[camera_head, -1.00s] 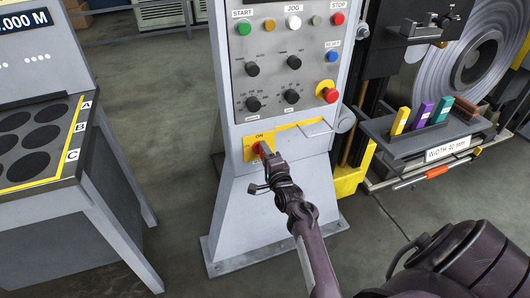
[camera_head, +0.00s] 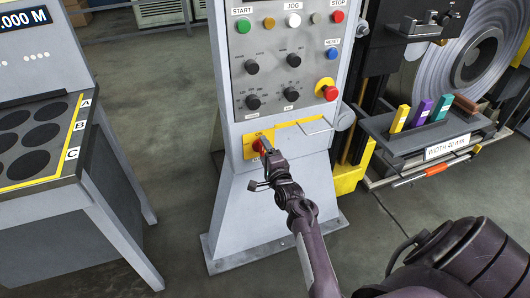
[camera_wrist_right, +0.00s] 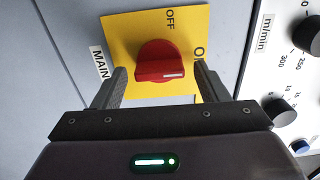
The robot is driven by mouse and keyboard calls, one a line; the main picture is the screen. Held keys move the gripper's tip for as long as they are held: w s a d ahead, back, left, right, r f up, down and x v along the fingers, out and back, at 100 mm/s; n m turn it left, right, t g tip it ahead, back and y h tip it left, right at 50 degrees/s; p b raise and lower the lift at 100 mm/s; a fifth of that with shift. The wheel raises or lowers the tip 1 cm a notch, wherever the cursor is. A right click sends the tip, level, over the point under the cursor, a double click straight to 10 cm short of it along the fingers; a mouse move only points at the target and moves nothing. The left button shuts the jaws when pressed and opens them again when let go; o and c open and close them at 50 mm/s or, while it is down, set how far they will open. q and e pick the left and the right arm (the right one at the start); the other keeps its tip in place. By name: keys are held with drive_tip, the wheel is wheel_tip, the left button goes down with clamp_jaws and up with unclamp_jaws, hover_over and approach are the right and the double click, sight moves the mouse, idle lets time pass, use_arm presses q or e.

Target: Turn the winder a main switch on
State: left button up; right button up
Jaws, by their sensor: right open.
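The main switch is a red rotary knob (camera_wrist_right: 157,62) on a yellow plate (camera_wrist_right: 118,35), low on the grey console's front. In the wrist view the plate reads OFF at the top and a partly covered ON at the right; a MAIN label is at the left. The knob's white mark points right, toward the ON side. The switch also shows in the head view (camera_head: 256,146), partly behind my right gripper (camera_head: 265,144). That gripper is open, one finger on each side of the knob, with visible gaps in the wrist view. My left gripper is out of view.
Above the switch, the console panel (camera_head: 270,70) carries buttons, several black knobs and a red emergency stop (camera_head: 330,92). A tool tray (camera_head: 425,140) is at the right, a lettered table (camera_head: 75,160) at the left.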

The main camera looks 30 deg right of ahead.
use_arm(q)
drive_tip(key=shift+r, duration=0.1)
use_arm(e)
drive_tip(key=shift+s, duration=0.1)
use_arm(q)
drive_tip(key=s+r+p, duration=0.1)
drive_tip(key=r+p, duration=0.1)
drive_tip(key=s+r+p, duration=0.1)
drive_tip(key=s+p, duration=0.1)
drive_tip(key=p, duration=0.1)
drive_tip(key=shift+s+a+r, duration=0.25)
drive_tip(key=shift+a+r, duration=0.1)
use_arm(e)
drive_tip(key=v, duration=0.7)
drive_tip(key=shift+s, duration=0.3)
drive_tip(key=shift+a, duration=0.1)
